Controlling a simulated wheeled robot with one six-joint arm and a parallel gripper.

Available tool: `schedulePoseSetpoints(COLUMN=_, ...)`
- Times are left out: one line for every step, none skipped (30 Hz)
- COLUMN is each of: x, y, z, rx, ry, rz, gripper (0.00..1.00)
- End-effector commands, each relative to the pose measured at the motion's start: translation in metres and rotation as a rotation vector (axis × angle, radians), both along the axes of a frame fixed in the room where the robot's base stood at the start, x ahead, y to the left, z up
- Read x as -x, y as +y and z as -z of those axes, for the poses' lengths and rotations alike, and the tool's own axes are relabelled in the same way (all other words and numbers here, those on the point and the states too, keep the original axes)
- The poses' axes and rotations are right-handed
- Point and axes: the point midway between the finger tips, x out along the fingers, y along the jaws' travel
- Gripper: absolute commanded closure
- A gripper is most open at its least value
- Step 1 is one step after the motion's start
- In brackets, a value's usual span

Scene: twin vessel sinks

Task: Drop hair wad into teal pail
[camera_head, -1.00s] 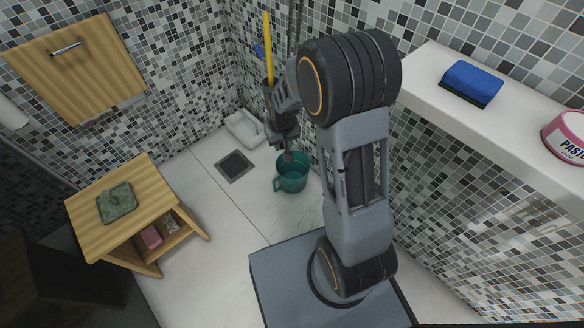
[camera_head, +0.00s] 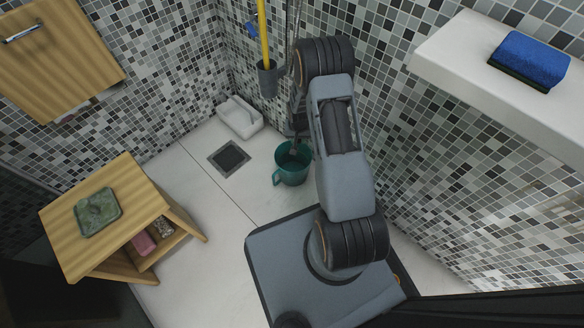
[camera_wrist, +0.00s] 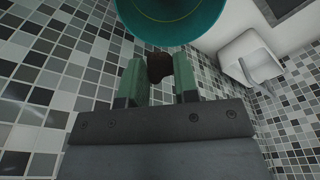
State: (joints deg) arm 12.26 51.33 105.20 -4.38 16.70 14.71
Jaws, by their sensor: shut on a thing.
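The teal pail (camera_head: 291,176) stands on the floor near the tiled wall in the head view. Its rim and curved side (camera_wrist: 205,30) fill the top of the wrist view. My gripper (camera_wrist: 159,72) is shut on the hair wad (camera_wrist: 158,66), a small dark brown lump between the two green fingers. In the wrist view the wad appears just at the edge of the pail. In the head view my gripper is close above the pail, mostly hidden by my arm, and I cannot make out the wad there.
A floor drain (camera_head: 229,158) and a white tray-like object (camera_head: 240,117) lie left of the pail. A white ledge (camera_head: 450,60) with a blue sponge (camera_head: 529,61) juts out at the right. Open floor lies between.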

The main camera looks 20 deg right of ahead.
Motion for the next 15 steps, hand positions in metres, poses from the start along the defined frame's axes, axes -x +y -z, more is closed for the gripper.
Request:
schedulePoseSetpoints(x=0.0, y=0.0, z=0.005, rx=0.0, ry=0.0, rz=0.001, gripper=0.93)
schedulePoseSetpoints(x=0.0, y=0.0, z=0.007, rx=0.0, ry=0.0, rz=0.0, gripper=0.93)
schedulePoseSetpoints(x=0.0, y=0.0, z=0.01, rx=0.0, ry=0.0, rz=0.0, gripper=0.93)
schedulePoseSetpoints(x=0.0, y=0.0, z=0.013, rx=0.0, ry=0.0, rz=0.0, gripper=0.93)
schedulePoseSetpoints(x=0.0, y=0.0, z=0.016, rx=0.0, ry=0.0, rz=0.0, gripper=0.93)
schedulePoseSetpoints(x=0.0, y=0.0, z=0.02, rx=0.0, ry=0.0, rz=-0.001, gripper=0.93)
schedulePoseSetpoints(x=0.0, y=0.0, z=0.023, rx=0.0, ry=0.0, rz=-0.001, gripper=0.93)
schedulePoseSetpoints(x=0.0, y=0.0, z=0.026, rx=0.0, ry=0.0, rz=-0.001, gripper=0.93)
schedulePoseSetpoints(x=0.0, y=0.0, z=0.03, rx=0.0, ry=0.0, rz=-0.001, gripper=0.93)
schedulePoseSetpoints(x=0.0, y=0.0, z=0.034, rx=0.0, ry=0.0, rz=-0.001, gripper=0.93)
schedulePoseSetpoints(x=0.0, y=0.0, z=0.037, rx=0.0, ry=0.0, rz=-0.001, gripper=0.93)
schedulePoseSetpoints(x=0.0, y=0.0, z=0.041, rx=0.0, ry=0.0, rz=-0.001, gripper=0.92)
schedulePoseSetpoints(x=0.0, y=0.0, z=0.044, rx=0.0, ry=0.0, rz=-0.001, gripper=0.92)
schedulePoseSetpoints(x=0.0, y=0.0, z=0.047, rx=0.0, ry=0.0, rz=-0.002, gripper=0.92)
schedulePoseSetpoints(x=0.0, y=0.0, z=0.05, rx=0.0, ry=0.0, rz=-0.002, gripper=0.92)
